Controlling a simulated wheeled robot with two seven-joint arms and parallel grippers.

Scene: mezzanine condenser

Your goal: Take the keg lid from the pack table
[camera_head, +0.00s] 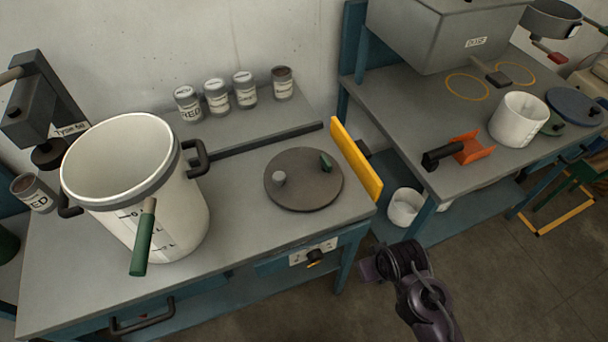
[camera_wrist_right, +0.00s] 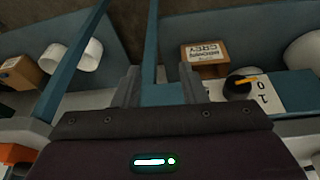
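The keg lid (camera_head: 303,192), a flat dark grey disc with a pale knob and a small green part on top, lies on the right part of the grey pack table (camera_head: 250,235). A large white keg (camera_head: 170,225) with a dark rim and side handles stands open on the table's left. My right gripper (camera_head: 373,268) is low in front of the table's right corner, apart from the lid. In the right wrist view its fingers (camera_wrist_right: 162,90) are spread with nothing held between them. The lid is not seen there. My left gripper is not in view.
A yellow upright panel (camera_head: 355,160) edges the table just right of the lid. Several labelled cans (camera_head: 217,98) stand on a rear shelf. A green-handled tool (camera_head: 143,240) hangs at the keg's front. A rotary switch (camera_head: 315,258) sits on the table front; another bench stands right.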

